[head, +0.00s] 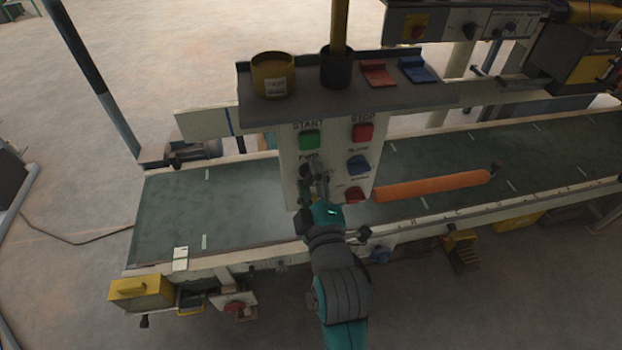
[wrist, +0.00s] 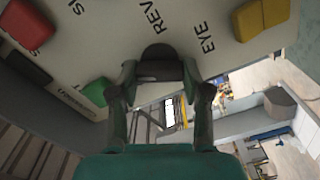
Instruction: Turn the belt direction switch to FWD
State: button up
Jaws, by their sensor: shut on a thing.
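The belt direction switch is a dark knob (wrist: 160,54) on the pale control panel (wrist: 115,35), under the letters REV in the wrist view. My gripper (head: 317,192) reaches the lower left of the panel. In the wrist view, the fingers of my gripper (wrist: 161,76) are on both sides of the knob and shut on it. I cannot tell exactly which way the knob points.
Close by on the panel are a green START button (head: 309,140), a red STOP button (head: 363,132), a blue switch (head: 358,165) and a lower red control (head: 355,195). A shelf (head: 300,108) with cups overhangs the panel. An orange bar (head: 430,186) lies to the right over the green belt (head: 240,215).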

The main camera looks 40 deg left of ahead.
jog(key=n, duration=0.5)
jog(key=shift+f, duration=0.15)
jog(key=shift+n, duration=0.4)
jog(key=o, duration=1.2)
jog(key=shift+c, duration=0.2)
jog(key=v, duration=1.2)
